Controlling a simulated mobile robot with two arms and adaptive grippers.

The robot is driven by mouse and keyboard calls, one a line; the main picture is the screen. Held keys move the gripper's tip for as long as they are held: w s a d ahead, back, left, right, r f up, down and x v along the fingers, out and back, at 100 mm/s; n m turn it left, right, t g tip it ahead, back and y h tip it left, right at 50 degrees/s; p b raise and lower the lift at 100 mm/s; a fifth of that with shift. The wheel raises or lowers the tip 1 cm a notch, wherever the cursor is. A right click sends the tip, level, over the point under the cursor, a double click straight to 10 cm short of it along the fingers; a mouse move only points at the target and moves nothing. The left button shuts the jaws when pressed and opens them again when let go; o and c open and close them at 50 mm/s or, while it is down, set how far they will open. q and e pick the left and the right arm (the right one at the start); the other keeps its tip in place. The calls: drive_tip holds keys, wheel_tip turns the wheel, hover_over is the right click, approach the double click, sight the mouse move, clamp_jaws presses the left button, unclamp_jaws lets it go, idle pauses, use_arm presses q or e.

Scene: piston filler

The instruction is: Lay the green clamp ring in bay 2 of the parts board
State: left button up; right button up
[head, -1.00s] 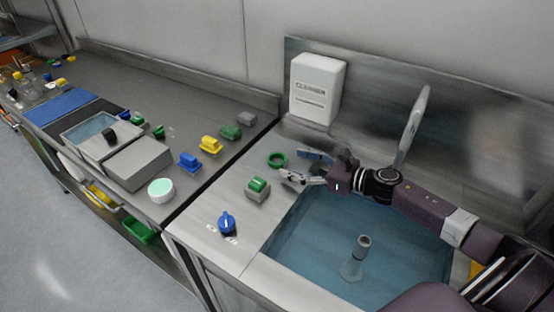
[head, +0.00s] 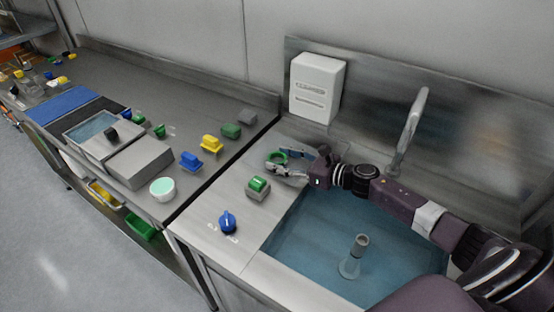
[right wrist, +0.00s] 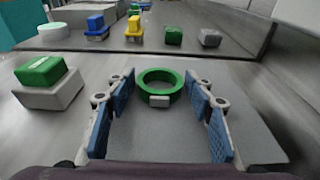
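The green clamp ring (head: 277,157) lies on the steel counter left of the sink, near the back. In the right wrist view the ring (right wrist: 161,86) is a green hoop with a small grey block on its near side. My right gripper (head: 279,161) is open, its blue-padded fingers to either side of the ring's near side. In the right wrist view the fingers (right wrist: 160,108) are wide apart, and the ring sits between and just beyond their tips. I cannot make out contact. My left gripper is not in view. No board with numbered bays can be made out.
A grey block with a green top (head: 258,187) and a blue knob (head: 228,222) stand on the same counter. The sink (head: 330,225) with a standpipe (head: 351,256) lies right. A tap (head: 409,125) rises behind. Coloured blocks and a white tub (head: 162,189) occupy the left bench.

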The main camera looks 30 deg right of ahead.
drive_tip(key=c, duration=0.8)
drive_tip(key=shift+c, duration=0.3)
drive_tip(key=shift+r, duration=0.15)
